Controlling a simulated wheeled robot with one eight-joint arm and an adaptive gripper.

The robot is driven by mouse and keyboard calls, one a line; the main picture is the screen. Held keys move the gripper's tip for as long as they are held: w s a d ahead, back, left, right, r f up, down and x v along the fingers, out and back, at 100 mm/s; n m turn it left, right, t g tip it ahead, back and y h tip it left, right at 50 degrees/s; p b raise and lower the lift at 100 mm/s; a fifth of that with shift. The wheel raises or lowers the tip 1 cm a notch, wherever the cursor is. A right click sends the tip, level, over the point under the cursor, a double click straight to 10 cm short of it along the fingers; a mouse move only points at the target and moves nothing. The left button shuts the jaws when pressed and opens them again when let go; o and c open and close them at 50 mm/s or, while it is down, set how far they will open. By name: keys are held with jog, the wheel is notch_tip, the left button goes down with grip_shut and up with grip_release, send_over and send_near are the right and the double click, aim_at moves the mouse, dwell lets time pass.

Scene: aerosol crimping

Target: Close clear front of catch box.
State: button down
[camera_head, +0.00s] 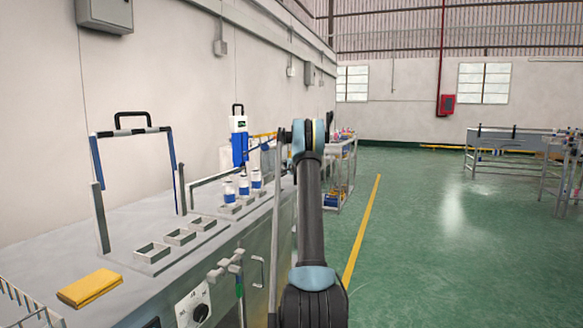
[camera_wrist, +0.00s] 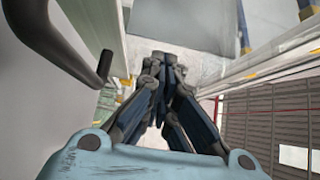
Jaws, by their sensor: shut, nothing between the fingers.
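A clear panel (camera_head: 133,132) with blue side edges and a black handle (camera_head: 132,119) on top stands raised between grey posts at the left of the bench in the head view. I cannot tell for sure whether it is the catch box's front. My gripper (camera_wrist: 160,85) is shut and empty in the wrist view, its dark blue fingers drawn together. A thick black curved bar (camera_wrist: 62,45) is near the camera at the left of the wrist view, apart from the fingers. In the head view my own arm hides part of the bench's far end, and the fingers cannot be made out.
A shelf rack (camera_head: 342,170) stands beyond my arm. The green floor (camera_head: 420,240) to the right is clear.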

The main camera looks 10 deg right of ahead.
jog(key=shift+w+a, duration=0.1)
jog(key=shift+a, duration=0.2)
